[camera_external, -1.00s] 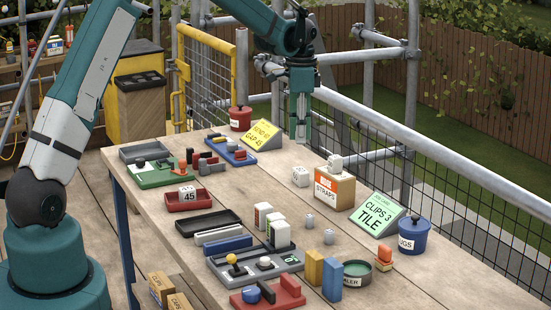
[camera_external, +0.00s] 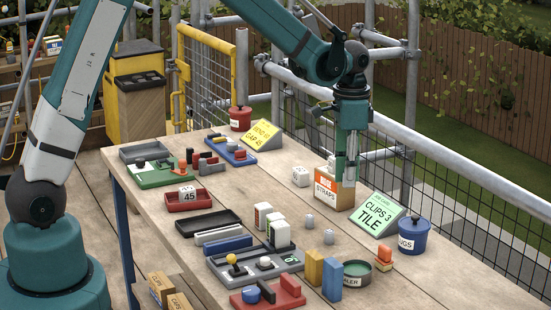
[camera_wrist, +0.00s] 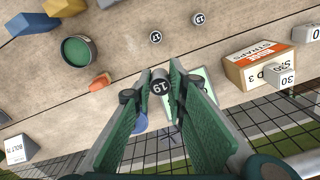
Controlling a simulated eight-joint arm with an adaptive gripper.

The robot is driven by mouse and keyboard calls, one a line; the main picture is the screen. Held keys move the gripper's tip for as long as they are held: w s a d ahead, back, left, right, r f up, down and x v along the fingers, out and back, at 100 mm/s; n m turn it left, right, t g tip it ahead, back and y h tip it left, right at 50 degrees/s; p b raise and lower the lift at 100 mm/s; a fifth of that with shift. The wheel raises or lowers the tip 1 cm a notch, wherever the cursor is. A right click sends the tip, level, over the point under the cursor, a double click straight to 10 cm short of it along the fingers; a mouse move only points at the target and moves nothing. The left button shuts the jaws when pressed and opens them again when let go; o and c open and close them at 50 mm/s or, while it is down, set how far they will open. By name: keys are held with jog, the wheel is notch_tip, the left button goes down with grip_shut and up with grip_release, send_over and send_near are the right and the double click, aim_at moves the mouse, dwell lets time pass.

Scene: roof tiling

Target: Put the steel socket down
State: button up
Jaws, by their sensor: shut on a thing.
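My gripper (camera_external: 347,178) is above the right part of the bench, in front of the orange-and-white STRAPS box (camera_external: 334,191) in the external view. In the wrist view my gripper (camera_wrist: 161,72) is shut on a steel socket (camera_wrist: 160,86), a small cylinder with a dark end marked 19. In the external view the fingers largely hide the held socket. Two similar sockets stand apart on the bench (camera_external: 309,221) (camera_external: 329,237); they also show in the wrist view (camera_wrist: 155,37) (camera_wrist: 199,18).
The green CLIPS 3 TILE sign (camera_external: 376,215) and blue lidded pot (camera_external: 413,236) stand to the right. A round green-topped tin (camera_external: 357,272) and blue block (camera_external: 332,279) stand nearer. Bare wood lies around the two loose sockets. A scaffold rail (camera_external: 450,175) runs behind.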

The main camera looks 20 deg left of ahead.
jog(key=s+d, duration=0.3)
jog(key=s, duration=0.6)
jog(key=shift+s+d+f, duration=0.1)
jog(key=shift+s+f, duration=0.05)
jog(key=shift+f, duration=1.15)
jog(key=shift+s+d+f, duration=0.1)
jog(key=shift+s+f, duration=0.05)
jog(key=shift+f, duration=1.15)
jog(key=shift+f, duration=0.1)
jog(key=shift+f, duration=3.05)
jog(key=shift+f+b, duration=0.3)
jog(key=shift+f, duration=1.6)
jog(key=shift+f, duration=0.1)
